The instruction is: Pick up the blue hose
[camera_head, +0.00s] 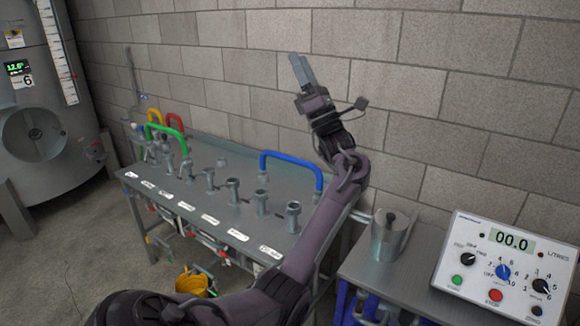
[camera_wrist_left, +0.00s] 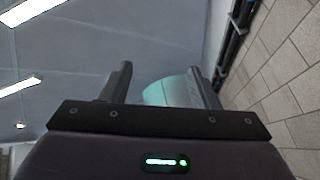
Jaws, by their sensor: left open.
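The blue hose (camera_head: 290,158) is a stiff arch standing at the back right of the steel bench (camera_head: 225,196). Its left end sits on a fitting; its right end is close beside my arm and its foot is partly hidden. My left gripper (camera_head: 300,66) is raised in front of the block wall, above and apart from the hose, with its fingers pointing up. In the left wrist view the gripper (camera_wrist_left: 163,82) has its two fingers apart with nothing held between them. The hose is not in the wrist view. My right gripper is not in view.
A green hose (camera_head: 165,132) and a red hose (camera_head: 176,123) stand at the bench's left, near a yellow one. Several valve stubs line the bench. A metal jug (camera_head: 390,242) and a control box (camera_head: 506,268) stand on the right table. A tank (camera_head: 40,100) is far left.

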